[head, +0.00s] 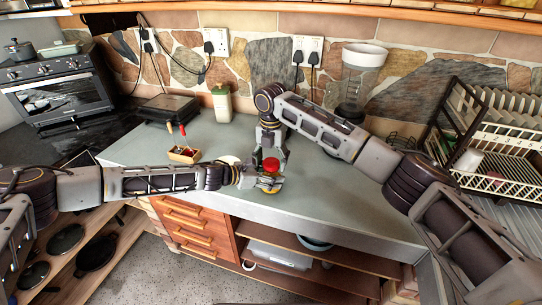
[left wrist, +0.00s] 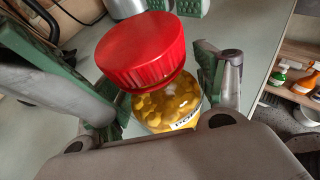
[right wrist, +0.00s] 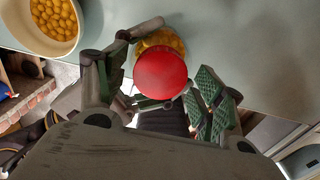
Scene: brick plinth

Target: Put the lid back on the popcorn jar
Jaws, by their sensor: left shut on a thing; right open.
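The popcorn jar (head: 270,184) stands on the counter, clear with yellow kernels and a label, as the left wrist view (left wrist: 160,108) shows. My left gripper (head: 256,179) is shut on the jar, one finger on each side. The red lid (head: 271,165) is at the jar's mouth; in the left wrist view (left wrist: 142,50) a narrower red band shows under it. I cannot tell whether it is fully seated. My right gripper (head: 271,148) is open above, its green-padded fingers apart on either side of the lid (right wrist: 161,74) in the right wrist view.
A pale bowl of yellow kernels (right wrist: 75,44) is close to the jar. A small wooden box (head: 184,154) stands behind the left arm. A green-lidded container (head: 222,103), a blender (head: 352,90) and a dish rack (head: 505,155) are farther back. The counter's front edge is near.

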